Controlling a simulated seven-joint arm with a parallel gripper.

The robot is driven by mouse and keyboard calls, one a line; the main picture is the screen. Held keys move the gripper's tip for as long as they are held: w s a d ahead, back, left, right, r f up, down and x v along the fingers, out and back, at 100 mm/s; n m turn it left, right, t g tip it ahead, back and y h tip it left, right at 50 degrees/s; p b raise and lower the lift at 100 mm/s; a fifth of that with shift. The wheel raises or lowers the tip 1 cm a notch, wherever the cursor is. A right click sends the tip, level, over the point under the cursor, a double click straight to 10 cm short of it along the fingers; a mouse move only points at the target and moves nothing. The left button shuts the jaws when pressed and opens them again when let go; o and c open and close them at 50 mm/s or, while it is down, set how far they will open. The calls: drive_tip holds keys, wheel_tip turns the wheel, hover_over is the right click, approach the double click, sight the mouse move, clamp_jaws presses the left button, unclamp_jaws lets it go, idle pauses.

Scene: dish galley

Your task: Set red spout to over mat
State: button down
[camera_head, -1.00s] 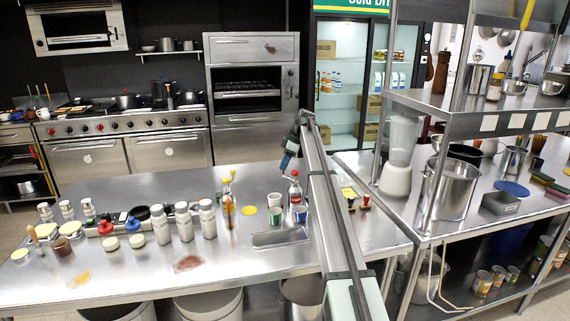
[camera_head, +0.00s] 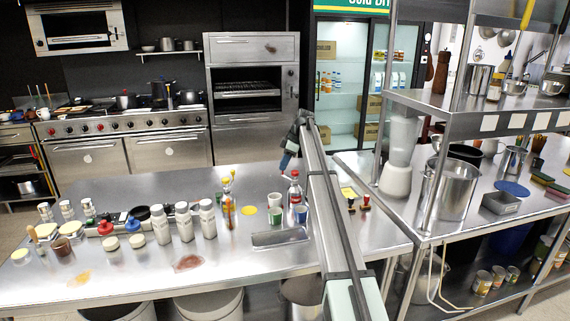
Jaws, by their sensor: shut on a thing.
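A bottle with a red label (camera_head: 296,194) stands upright on the steel counter, right of centre. The small red spout (camera_head: 294,174) shows at its top; its direction is too small to tell. My gripper (camera_head: 284,169) is at the upper left of the bottle top, closed at the spout; my wrist partly hides its fingertips. A flat yellow round piece (camera_head: 248,211), which may be the mat, lies left of the bottle.
White and green cups (camera_head: 274,206) and a blue cup (camera_head: 300,215) stand close to the bottle. A shallow steel tray (camera_head: 280,237) lies in front. An amber bottle (camera_head: 229,212) and several white shakers (camera_head: 184,222) stand left.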

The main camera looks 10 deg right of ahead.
drive_tip(key=shift+s+a+n+g, duration=0.55)
drive_tip(key=shift+s+a+n, duration=0.1)
drive_tip(key=shift+n, duration=0.9)
drive_tip(key=shift+s+a+n+g, duration=0.5)
drive_tip(key=shift+s+n+g, duration=0.15)
drive_tip(key=shift+n, duration=0.95)
drive_tip(key=shift+s+a+n+g, duration=0.5)
drive_tip(key=shift+s+a+n, duration=0.15)
drive_tip(key=shift+n, duration=0.9)
drive_tip(key=shift+s+f, duration=0.1)
drive_tip(key=c, duration=1.1)
unclamp_jaws()
